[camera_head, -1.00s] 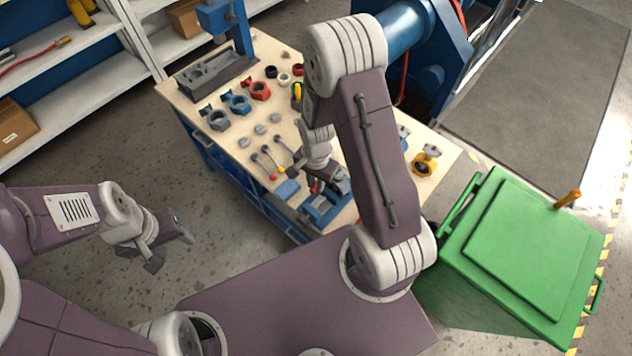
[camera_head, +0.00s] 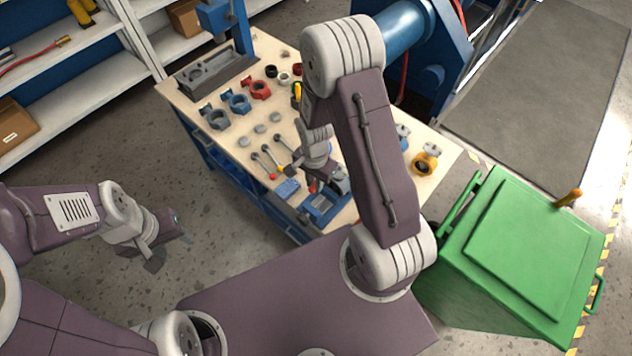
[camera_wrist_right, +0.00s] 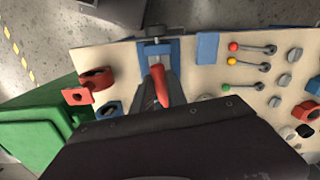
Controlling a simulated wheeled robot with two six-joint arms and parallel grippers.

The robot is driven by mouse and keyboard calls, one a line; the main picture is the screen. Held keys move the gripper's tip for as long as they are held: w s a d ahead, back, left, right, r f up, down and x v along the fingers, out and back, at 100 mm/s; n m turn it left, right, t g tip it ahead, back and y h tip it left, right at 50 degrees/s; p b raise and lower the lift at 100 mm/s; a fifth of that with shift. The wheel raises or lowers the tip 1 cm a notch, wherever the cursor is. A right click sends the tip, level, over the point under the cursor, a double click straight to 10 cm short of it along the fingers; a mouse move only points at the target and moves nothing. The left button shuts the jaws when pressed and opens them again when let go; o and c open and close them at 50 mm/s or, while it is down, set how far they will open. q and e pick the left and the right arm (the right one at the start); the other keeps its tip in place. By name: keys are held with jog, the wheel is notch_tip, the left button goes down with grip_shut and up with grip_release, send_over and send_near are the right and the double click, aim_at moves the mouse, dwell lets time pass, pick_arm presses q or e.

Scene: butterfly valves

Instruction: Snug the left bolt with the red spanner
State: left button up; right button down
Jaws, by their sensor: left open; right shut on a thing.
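My right gripper (camera_head: 318,184) is over the near edge of the workbench, beside a blue fixture (camera_head: 320,207). In the right wrist view it is shut on a red-handled tool (camera_wrist_right: 160,86), taken to be the red spanner; the tool's far end is hard to make out. The blue fixture (camera_wrist_right: 174,48) lies just beyond the tool, with a grey bolt-like part (camera_wrist_right: 155,31) at its far side. I cannot tell which bolt is the left one, or whether the tool touches it. My left gripper (camera_head: 170,252) is open and empty, away from the bench over the floor.
Levers with red, yellow and green ends (camera_wrist_right: 250,47) lie beside a blue block (camera_wrist_right: 207,47) on the bench (camera_head: 230,150). Several coloured valve bodies (camera_head: 238,103) stand further back. A green bin (camera_head: 520,250) is close on the right, and shelves (camera_head: 90,85) at the left.

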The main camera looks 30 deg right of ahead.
jog(key=w+a+m, duration=0.1)
jog(key=w+m, duration=0.5)
jog(key=shift+a+m, duration=0.2)
jog(key=shift+m, duration=0.2)
dwell(1.2)
jog(key=shift+w+m, duration=0.5)
jog(key=shift+m, duration=0.1)
jog(key=shift+w+d+m, duration=0.2)
jog(key=shift+w+m, duration=0.35)
jog(key=shift+m, duration=0.05)
